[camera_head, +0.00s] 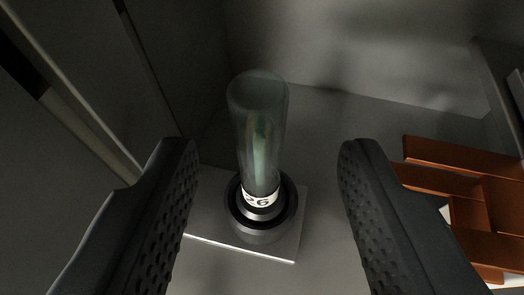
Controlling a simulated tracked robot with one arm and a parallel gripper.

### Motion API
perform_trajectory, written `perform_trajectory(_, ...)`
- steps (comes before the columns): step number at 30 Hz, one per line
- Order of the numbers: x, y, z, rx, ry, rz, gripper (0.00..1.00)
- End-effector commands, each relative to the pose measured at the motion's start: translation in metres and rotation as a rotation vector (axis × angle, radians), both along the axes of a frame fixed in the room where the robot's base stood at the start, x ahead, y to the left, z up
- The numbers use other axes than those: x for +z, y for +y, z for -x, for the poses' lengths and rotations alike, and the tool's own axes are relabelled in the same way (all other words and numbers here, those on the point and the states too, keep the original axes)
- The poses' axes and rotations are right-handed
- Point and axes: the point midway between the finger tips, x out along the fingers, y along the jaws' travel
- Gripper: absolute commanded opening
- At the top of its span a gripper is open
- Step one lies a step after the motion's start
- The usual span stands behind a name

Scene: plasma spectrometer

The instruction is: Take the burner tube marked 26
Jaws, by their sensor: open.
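The burner tube (258,135) is a clear, greenish glass cylinder standing upright. A white band with the number 26 (259,198) circles its lower end. Its foot sits in a dark round holder (233,212) on a light square plate (210,231). My gripper (268,150) is open, with one black studded finger to the left of the tube and one to the right. There is a visible gap between each finger and the tube. Nothing is between the fingers except the tube in view, and neither finger appears to touch it.
Copper-coloured bars (462,158) stand at the right, beyond the right finger. A grey wall (360,55) closes the back, and a panel with a metal edge (75,100) runs along the left. The floor around the plate is bare.

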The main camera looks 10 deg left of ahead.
Motion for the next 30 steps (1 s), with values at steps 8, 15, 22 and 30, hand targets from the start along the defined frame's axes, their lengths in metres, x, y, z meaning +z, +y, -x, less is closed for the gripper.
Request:
perform_trajectory(8,-0.005,0.004,-0.015,0.002,-0.002,0.000,0.45)
perform_trajectory(15,-0.015,0.008,-0.030,0.001,0.003,0.002,0.45)
perform_trajectory(22,-0.024,0.014,-0.053,0.003,0.000,0.001,0.45)
perform_trajectory(30,-0.027,0.015,-0.059,0.002,0.000,-0.001,0.45)
